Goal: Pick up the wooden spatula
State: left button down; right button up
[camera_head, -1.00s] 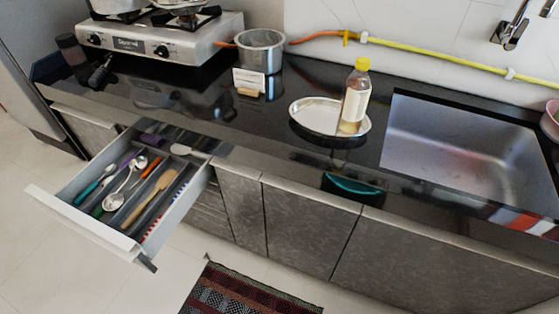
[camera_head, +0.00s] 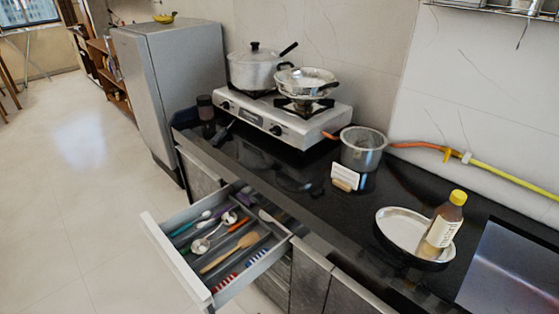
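The wooden spatula (camera_head: 231,251) lies in the open drawer (camera_head: 157,231) under the counter, among other utensils. It is light tan, and its wider end points toward the counter. Metal spoons (camera_head: 205,242) lie to its left, and red and white striped items (camera_head: 224,283) lie to its right. Neither of my grippers shows in the head view.
A black counter (camera_head: 290,190) runs behind the drawer. On it are a gas stove (camera_head: 290,125) with a pot and a pan, a metal saucepan (camera_head: 362,150), and an oval tray (camera_head: 393,226) with a bottle (camera_head: 444,222). A fridge (camera_head: 170,90) stands at the left. The floor (camera_head: 90,190) left of the drawer is clear.

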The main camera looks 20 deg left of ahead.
aim_at(249, 240)
jog(key=u, duration=1.25)
jog(key=i+l+z, duration=0.15)
jog(key=z, duration=0.15)
jog(key=i+z, duration=0.15)
jog(key=z, duration=0.15)
